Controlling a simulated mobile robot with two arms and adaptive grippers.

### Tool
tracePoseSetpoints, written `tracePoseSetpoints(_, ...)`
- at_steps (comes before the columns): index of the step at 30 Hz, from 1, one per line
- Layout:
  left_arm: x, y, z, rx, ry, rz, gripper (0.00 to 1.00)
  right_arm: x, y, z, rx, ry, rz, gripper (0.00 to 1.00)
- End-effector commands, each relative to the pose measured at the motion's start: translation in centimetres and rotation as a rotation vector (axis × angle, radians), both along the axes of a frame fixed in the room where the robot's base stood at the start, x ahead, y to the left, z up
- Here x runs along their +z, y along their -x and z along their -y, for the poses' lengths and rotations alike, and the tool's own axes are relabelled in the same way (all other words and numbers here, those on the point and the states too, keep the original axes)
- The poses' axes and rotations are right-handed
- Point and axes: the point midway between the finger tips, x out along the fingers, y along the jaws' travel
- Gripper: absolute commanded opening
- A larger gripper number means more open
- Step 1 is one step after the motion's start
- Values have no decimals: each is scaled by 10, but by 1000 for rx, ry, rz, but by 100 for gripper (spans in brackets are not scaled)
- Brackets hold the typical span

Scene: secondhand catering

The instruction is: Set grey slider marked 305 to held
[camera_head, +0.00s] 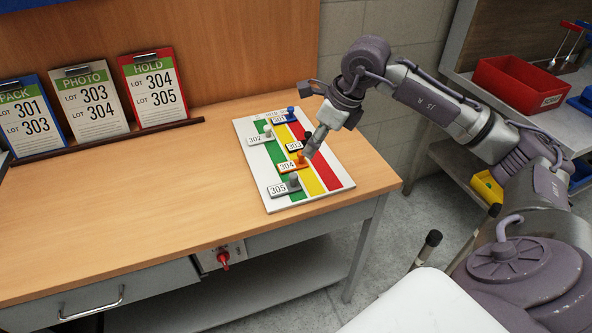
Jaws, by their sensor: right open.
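The grey slider marked 305 (293,181) sits at the near end of a white board (345,183), its knob over the green band (297,196). The yellow band (314,187) and red band (330,177) run to its right. My right gripper (311,150) is open and tilted down over the board, close to the orange slider 304 (300,160) and black slider 303 (307,136), up and right of 305. Whether it touches either slider I cannot tell. My left gripper is out of view.
White slider 302 (267,131) and blue slider 301 (290,111) are farther up the board. A red HOLD clipboard (152,90) lists 304 and 305, beside PHOTO (89,103) and PACK (28,117) clipboards. The tabletop (150,220) left of the board is clear.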

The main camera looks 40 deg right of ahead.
Motion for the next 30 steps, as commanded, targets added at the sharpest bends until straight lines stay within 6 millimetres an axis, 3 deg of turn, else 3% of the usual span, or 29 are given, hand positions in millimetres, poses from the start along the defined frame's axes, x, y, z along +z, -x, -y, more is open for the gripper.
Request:
tracePoseSetpoints(9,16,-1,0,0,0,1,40,-62,-21,-16,2,-7,-5,48)
tracePoseSetpoints(15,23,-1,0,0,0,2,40,-92,-33,-22,1,-6,-2,48)
tracePoseSetpoints(21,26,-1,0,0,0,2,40,-107,-38,-25,3,-5,-1,48)
tracePoseSetpoints(30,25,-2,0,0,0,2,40,-110,-38,-25,3,-5,-1,48)
